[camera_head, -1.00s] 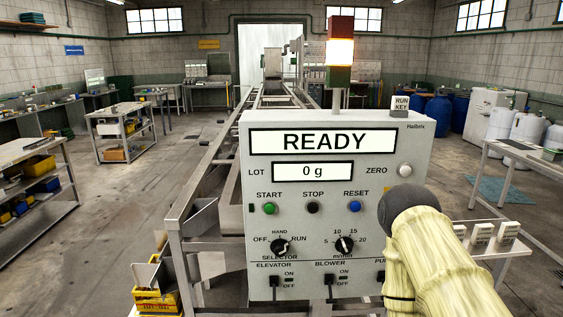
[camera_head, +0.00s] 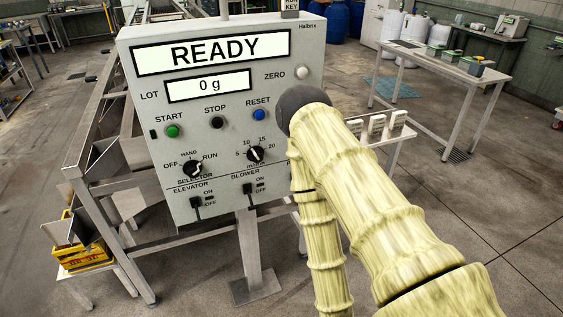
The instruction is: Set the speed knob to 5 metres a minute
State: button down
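The speed knob (camera_head: 255,154) is a small black dial with a white mark on the grey control panel (camera_head: 140,110). Its scale reads 5, 10, 15, 20 from left round to right. The mark seems to slant to the upper left, nearer 10, but it is too small to read surely. The display (camera_head: 212,51) says READY, and the lot display (camera_head: 208,86) says 0 g. My arm, in a pale yellow sleeve, rises at the right with its dark joint beside the panel's right edge. It hides the panel's lower right part. My gripper is not in view.
The panel also has a selector knob (camera_head: 193,168), a green start button (camera_head: 172,131), a black stop button (camera_head: 217,123), a blue reset button (camera_head: 259,114) and toggle switches below. A small shelf (camera_head: 385,135) stands right of the panel. A table (camera_head: 440,70) is farther right.

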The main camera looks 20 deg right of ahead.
aim_at(255, 154)
jog(key=u, duration=2.85)
jog(key=i, duration=1.15)
jog(key=z, duration=3.45)
